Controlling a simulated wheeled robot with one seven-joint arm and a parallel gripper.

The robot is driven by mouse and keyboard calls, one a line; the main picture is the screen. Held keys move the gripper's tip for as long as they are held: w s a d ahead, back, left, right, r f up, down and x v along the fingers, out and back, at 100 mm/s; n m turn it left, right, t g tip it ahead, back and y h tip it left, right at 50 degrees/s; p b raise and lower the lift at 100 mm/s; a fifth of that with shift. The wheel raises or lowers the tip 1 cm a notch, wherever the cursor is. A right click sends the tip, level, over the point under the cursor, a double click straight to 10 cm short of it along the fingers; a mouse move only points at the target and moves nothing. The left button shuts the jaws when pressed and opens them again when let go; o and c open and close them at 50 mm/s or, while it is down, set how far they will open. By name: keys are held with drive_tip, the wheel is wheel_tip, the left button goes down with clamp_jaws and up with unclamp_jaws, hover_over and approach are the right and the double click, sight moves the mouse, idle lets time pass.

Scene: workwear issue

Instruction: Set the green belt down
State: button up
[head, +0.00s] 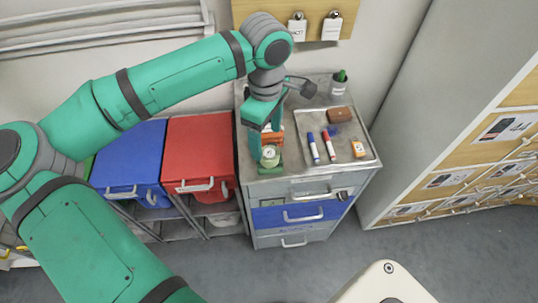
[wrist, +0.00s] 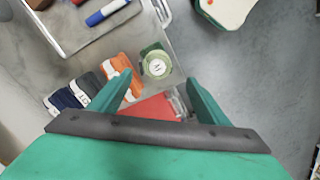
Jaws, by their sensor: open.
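My gripper (wrist: 158,80) is open, low over the front left of the cabinet top; it also shows in the head view (head: 265,142). A dark green piece (wrist: 150,48), apparently the green belt, lies at the cabinet's edge just beyond the fingertips. A pale green round thing with a white label (wrist: 156,65) sits against or on it; I cannot tell which. In the head view the green piece (head: 270,170) shows below the round thing. Nothing is clearly gripped. Orange (wrist: 116,68), grey (wrist: 87,84) and navy (wrist: 63,100) rolled belts lie in a row beside it.
A metal tray (head: 352,124) on the cabinet holds markers, a brown pouch (head: 339,114) and a small orange item. A potted cactus (head: 339,85) stands behind. Red (head: 199,150) and blue (head: 130,155) bins stand left. The floor lies beyond the cabinet's front edge.

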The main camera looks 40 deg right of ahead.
sight(269, 153)
drive_tip(key=shift+s+d+f, duration=0.1)
drive_tip(key=shift+d+f, duration=0.1)
drive_tip(key=shift+f, duration=1.4)
drive_tip(key=shift+d+f, duration=0.15)
drive_tip(key=shift+f, duration=1.45)
drive_tip(key=c, duration=1.3)
drive_tip(key=shift+r, duration=0.1)
drive_tip(key=shift+c, duration=0.2)
